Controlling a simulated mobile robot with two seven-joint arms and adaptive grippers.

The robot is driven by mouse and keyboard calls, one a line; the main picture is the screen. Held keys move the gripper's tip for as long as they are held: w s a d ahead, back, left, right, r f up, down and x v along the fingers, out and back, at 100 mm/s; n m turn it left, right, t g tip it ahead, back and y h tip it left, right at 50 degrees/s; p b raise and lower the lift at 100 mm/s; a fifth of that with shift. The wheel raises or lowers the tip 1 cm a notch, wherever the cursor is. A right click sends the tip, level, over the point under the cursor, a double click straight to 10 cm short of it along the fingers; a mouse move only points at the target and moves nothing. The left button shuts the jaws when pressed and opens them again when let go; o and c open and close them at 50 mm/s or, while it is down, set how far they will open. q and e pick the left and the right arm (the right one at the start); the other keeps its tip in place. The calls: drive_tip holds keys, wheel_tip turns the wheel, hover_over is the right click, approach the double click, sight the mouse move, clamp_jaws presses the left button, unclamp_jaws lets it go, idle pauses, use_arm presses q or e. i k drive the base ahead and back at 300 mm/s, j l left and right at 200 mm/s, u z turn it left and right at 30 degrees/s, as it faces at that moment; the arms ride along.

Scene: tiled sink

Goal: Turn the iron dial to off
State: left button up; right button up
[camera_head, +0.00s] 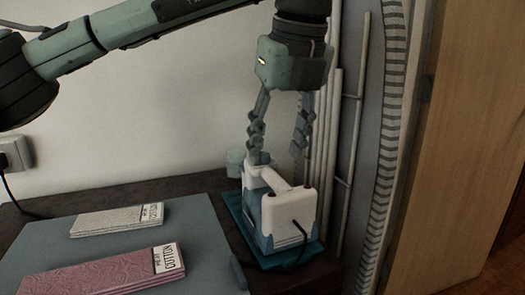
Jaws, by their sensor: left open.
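The iron (288,212) is white and blue, with a black cord at its near end. It sits on a blue stand (247,228) at the right end of the dark table. My left gripper (276,152) points down over the far part of the iron, with its two fingers apart. Its left finger tip is close to the iron's top; I cannot tell whether it touches. The dial cannot be made out; it is small or hidden behind the finger. My right gripper is not in view.
A grey board (205,262) lies on the table (120,192) left of the iron. On it lie a pale folded cloth (105,220) and a pink folded cloth (95,272), both with labels. White pipes (331,150) stand close behind the iron at right. A wall socket (14,155) is at far left.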

sight(266, 156)
drive_tip(key=k+j, duration=0.1)
drive_tip(key=k, duration=1.1)
